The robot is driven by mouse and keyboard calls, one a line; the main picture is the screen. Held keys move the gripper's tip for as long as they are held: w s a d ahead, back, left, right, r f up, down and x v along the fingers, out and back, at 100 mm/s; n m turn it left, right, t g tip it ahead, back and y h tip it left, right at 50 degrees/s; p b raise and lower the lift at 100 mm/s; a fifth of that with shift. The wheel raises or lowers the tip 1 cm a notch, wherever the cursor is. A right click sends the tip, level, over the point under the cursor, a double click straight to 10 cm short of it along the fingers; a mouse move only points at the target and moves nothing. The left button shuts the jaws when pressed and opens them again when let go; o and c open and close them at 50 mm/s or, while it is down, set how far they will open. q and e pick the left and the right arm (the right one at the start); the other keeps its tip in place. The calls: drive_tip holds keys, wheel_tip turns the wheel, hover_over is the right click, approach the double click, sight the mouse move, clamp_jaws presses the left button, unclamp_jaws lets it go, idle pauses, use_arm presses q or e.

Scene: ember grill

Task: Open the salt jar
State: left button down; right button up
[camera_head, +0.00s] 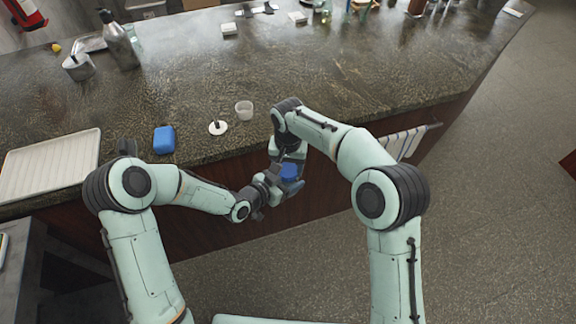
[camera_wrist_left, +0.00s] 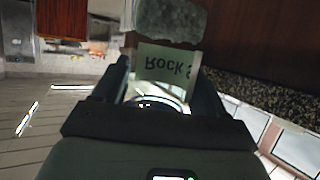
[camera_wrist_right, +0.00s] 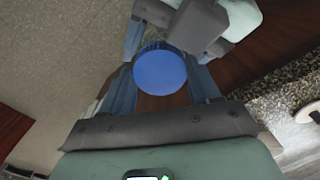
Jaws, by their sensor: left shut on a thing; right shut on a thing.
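The salt jar (camera_wrist_left: 165,66) shows in the left wrist view, with a pale label reading "Rock S…" upside down. Grey grainy contents show above the label. My left gripper (camera_wrist_left: 162,80) is shut on the jar, one finger on each side. The jar's blue lid (camera_wrist_right: 160,72) shows round and face-on in the right wrist view, between the fingers of my right gripper (camera_wrist_right: 162,65), which is shut on it. In the head view the blue lid (camera_head: 289,171) is where both grippers meet, off the counter's front edge. The lid hides the jar below; I cannot tell whether they are apart.
The dark stone counter (camera_head: 330,100) runs behind my arms. Near its edge are a blue box-like object (camera_head: 164,139), a white tray (camera_head: 65,162), a small white dish (camera_head: 218,128) and a clear cup (camera_head: 244,110). A striped towel (camera_head: 405,142) hangs on the right.

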drive_tip(key=o, duration=1.2)
drive_tip(key=shift+c, duration=0.2)
wheel_tip(320, 180, up, 4)
drive_tip(key=shift+r, duration=0.3)
drive_tip(key=shift+c, duration=0.5)
wheel_tip(320, 180, up, 3)
drive_tip(key=m, duration=0.3)
drive_tip(key=shift+f, duration=3.85)
